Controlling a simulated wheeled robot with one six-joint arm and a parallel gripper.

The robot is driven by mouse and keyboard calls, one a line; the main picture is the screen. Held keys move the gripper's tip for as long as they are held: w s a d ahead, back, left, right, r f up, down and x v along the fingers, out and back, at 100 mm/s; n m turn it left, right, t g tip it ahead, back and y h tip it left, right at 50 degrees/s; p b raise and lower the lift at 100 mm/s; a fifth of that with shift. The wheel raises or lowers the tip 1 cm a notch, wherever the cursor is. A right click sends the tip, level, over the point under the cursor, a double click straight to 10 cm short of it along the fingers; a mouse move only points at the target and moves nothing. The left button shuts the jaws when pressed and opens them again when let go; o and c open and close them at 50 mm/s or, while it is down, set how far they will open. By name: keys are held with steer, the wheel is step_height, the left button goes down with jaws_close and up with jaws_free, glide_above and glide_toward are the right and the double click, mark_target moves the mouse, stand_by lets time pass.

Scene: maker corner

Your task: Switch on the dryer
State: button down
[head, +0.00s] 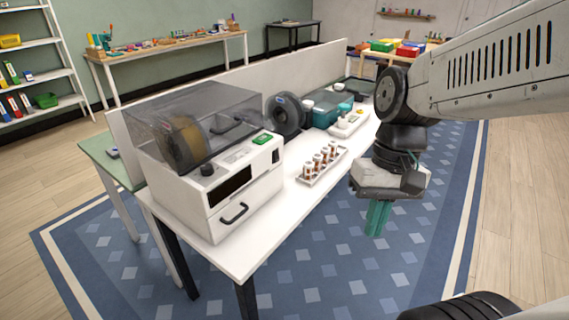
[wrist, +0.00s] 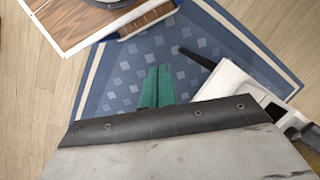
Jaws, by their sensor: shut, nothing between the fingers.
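The dryer is a white box (head: 245,198) at the near end of the white table. It has a smoky clear lid (head: 190,100) that is closed over an orange-brown spool (head: 181,142). On its top front are a green rocker-like part (head: 262,139) and a black knob (head: 207,169). A dark display and a drawer with a black handle are on its front. Whether it is on cannot be told. My gripper (head: 377,232) is right of the table, over the rug, pointing down, its teal fingers together and empty. The fingers also show in the wrist view (wrist: 158,70).
The white table (head: 240,262) also holds a tray of small bottles (head: 321,166), a dark spool (head: 287,115) and a teal-and-grey bin (head: 325,108) farther back. A low white partition (head: 240,75) runs behind. The blue rug (head: 340,270) right of the table is clear.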

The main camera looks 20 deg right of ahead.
mark_target(278, 161)
steer(key=w+a+f+m+t+y, duration=0.2)
steer(key=w+a+f+m+y, duration=0.3)
steer(key=w+f+m+y, duration=0.45)
steer(key=w+d+f+m+t+h, duration=0.1)
steer(key=w+d+m+t, duration=0.4)
steer(key=w+m+t, duration=0.2)
steer(key=w+d+f+m+t+h, duration=0.1)
steer(key=w+d+m+t, duration=0.5)
steer(key=w+m, duration=0.4)
steer(key=shift+w+f+t, duration=0.4)
steer(key=shift+w, duration=0.45)
steer(key=x, duration=1.4)
steer(key=shift+f, duration=0.1)
steer(key=shift+d, duration=0.1)
